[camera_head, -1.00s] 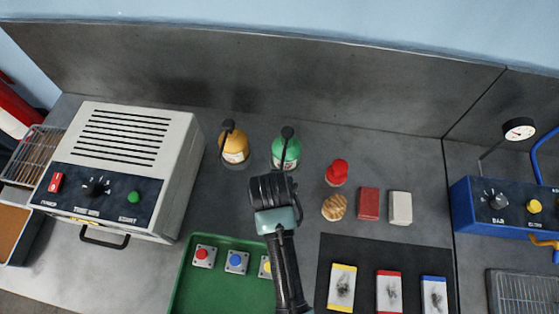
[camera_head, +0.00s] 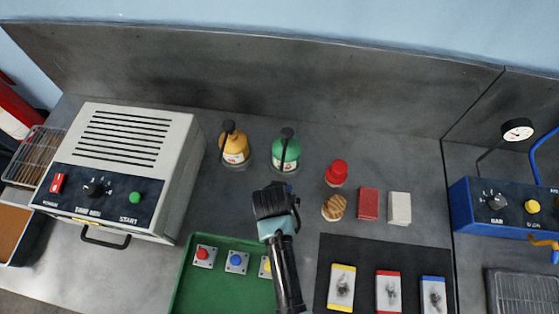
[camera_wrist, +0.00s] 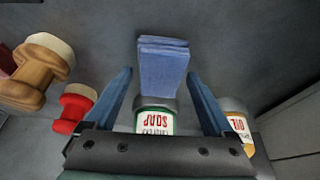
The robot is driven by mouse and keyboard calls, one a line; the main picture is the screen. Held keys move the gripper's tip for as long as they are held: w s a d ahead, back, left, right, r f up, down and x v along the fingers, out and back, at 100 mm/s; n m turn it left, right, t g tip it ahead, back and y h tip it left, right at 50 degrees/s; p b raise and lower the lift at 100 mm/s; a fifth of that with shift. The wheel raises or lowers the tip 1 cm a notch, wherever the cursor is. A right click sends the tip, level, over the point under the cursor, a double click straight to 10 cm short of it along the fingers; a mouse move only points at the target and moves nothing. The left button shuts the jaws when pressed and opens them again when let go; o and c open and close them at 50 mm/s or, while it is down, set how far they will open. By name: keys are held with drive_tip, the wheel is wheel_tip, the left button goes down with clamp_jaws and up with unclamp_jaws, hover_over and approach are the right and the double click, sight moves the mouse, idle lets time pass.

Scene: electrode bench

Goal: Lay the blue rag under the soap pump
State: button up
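The blue rag (camera_wrist: 163,68) is a folded block on the bench in the wrist view. It is hidden beneath my arm in the head view. The soap pump (camera_head: 286,151) is a green bottle with a black pump top, upright at the back. Its soap label (camera_wrist: 155,120) shows upside down in the wrist view, beside the rag and with no rag seen beneath it. My gripper (camera_head: 274,200) points down in front of the pump. In the wrist view its fingers (camera_wrist: 160,76) are apart, one on each side of the rag, without a visible grip on it.
A yellow oil pump (camera_head: 234,147) stands left of the soap pump. A red knobbed piece (camera_head: 336,172), a wooden one (camera_head: 333,207), a red block (camera_head: 368,204) and a white block (camera_head: 399,208) stand to the right. A green tray (camera_head: 215,290) lies in front.

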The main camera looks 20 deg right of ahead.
drive_tip(key=shift+o, duration=0.3)
drive_tip(key=shift+r, duration=0.1)
drive_tip(key=shift+s+a+r, duration=0.1)
drive_tip(key=shift+r, duration=0.45)
drive_tip(key=v, duration=1.1)
drive_tip(key=w+r+n+t, duration=0.1)
drive_tip(key=w+r+t, duration=0.4)
drive_tip(key=r, duration=0.4)
drive_tip(key=w+r+n+t, duration=0.1)
drive_tip(key=w+r+t, duration=0.1)
drive_tip(key=w+r, duration=0.7)
drive_tip(key=w+a+r+n+t, duration=0.1)
drive_tip(key=a+r+t, duration=0.15)
drive_tip(key=r, duration=0.55)
drive_tip(key=w+a+r+n+t, duration=0.1)
drive_tip(key=r+t, duration=0.2)
drive_tip(key=r, duration=0.6)
drive_tip(key=s+a+r+n+t, duration=0.1)
drive_tip(key=s+a+r+t, duration=0.1)
drive_tip(key=r, duration=0.7)
drive_tip(key=s+a+r+n+t+y, duration=0.1)
drive_tip(key=s+r+t, duration=0.4)
drive_tip(key=r, duration=0.5)
drive_tip(key=s+a+r+t+y, duration=0.1)
drive_tip(key=s+a+r+t, duration=0.2)
drive_tip(key=r, duration=0.6)
drive_tip(key=shift+s+a+r+n+t, duration=0.25)
drive_tip(key=shift+s+n+t, duration=0.25)
drive_tip(key=shift+s, duration=0.55)
